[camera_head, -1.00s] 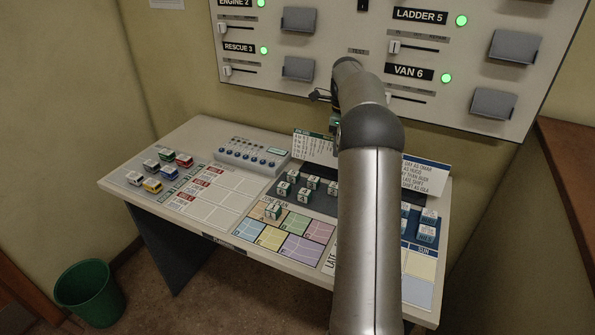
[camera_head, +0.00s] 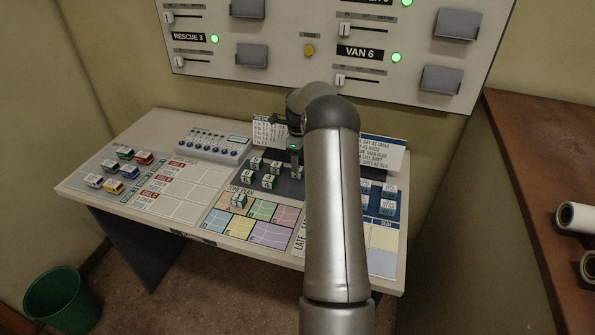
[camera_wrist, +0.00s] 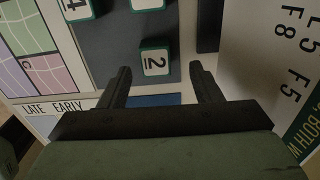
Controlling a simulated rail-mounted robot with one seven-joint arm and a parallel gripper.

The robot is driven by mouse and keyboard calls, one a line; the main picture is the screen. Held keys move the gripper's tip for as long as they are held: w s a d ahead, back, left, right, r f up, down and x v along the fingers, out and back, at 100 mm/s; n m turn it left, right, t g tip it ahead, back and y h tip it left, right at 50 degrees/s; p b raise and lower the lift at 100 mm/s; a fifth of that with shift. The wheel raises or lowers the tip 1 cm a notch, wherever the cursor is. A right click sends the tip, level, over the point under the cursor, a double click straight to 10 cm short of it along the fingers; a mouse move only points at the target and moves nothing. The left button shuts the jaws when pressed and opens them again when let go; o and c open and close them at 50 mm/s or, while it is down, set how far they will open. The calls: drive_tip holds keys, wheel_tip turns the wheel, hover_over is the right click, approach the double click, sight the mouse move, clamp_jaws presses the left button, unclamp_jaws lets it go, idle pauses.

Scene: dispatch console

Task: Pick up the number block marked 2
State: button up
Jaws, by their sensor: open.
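The number block marked 2 (camera_wrist: 154,62) is white-faced with a dark green edge and lies on the dark grey panel in the wrist view. My gripper (camera_wrist: 160,68) is open, with one finger to each side of the block's line in the picture. The fingers look apart from the block, and I cannot tell the height left between them. In the head view my gripper (camera_head: 294,155) points down over the dark panel among the number blocks, partly hidden by my arm. I cannot read there which block is the 2.
A block marked 4 (camera_wrist: 76,8) and another block (camera_wrist: 147,4) lie close by. Several number blocks (camera_head: 268,181) share the panel in the head view. A leaning white card (camera_head: 271,131) stands behind, and a button box (camera_head: 212,143) is to the left.

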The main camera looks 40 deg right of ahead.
drive_tip(key=f, duration=0.1)
drive_tip(key=f+p, duration=0.1)
drive_tip(key=f, duration=0.2)
drive_tip(key=shift+s+a+f, duration=0.1)
drive_tip(key=shift+a+f, duration=0.05)
drive_tip(key=shift+a, duration=0.1)
drive_tip(key=c, duration=1.1)
drive_tip(key=shift+o, duration=0.2)
